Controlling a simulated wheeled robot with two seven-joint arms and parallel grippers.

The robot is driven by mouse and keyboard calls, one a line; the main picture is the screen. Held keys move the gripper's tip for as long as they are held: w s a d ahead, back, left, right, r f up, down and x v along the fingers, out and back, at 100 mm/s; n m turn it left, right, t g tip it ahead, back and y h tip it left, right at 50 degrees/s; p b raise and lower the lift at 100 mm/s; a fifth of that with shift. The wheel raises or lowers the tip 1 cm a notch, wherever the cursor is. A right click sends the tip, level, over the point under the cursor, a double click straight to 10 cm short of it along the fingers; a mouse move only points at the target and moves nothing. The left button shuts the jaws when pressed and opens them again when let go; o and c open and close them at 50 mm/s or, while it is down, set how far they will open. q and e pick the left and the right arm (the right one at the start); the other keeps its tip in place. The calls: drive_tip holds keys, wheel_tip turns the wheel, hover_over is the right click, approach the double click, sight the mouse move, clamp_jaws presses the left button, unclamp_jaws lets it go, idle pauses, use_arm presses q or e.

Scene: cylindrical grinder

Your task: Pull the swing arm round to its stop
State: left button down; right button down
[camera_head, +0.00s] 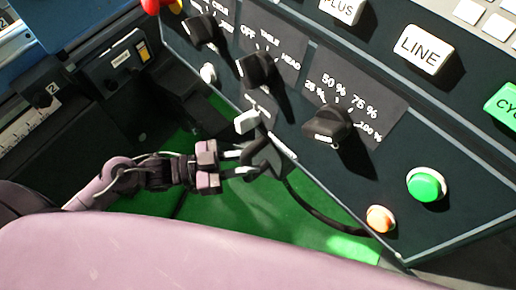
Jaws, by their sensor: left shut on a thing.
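A dark control panel (300,120) hangs tilted across the upper right, with knobs and buttons on its face. A black handle (268,157) shows at its lower left edge. I cannot tell for sure how the handle joins the swing arm, and the arm's stop cannot be made out. My left gripper (250,163) comes in from the left, its light fingertips closed on the black handle. The fingers partly hide the handle. My right gripper is not in view.
Black rotary knobs (331,125), a green button (426,184) and an orange button (380,218) stick out from the panel. A black cable (325,217) runs below it. Dark machine parts (115,65) stand at the upper left. Green floor (240,215) shows below.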

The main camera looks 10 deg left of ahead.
use_arm(q)
drive_tip(key=shift+s+a+g, duration=0.3)
drive_tip(key=shift+s+a, duration=0.15)
drive_tip(key=shift+s, duration=0.2)
drive_tip(key=c, duration=1.3)
unclamp_jaws()
drive_tip(key=shift+s, duration=0.1)
drive_tip(key=shift+o, duration=0.2)
drive_tip(key=v, duration=0.8)
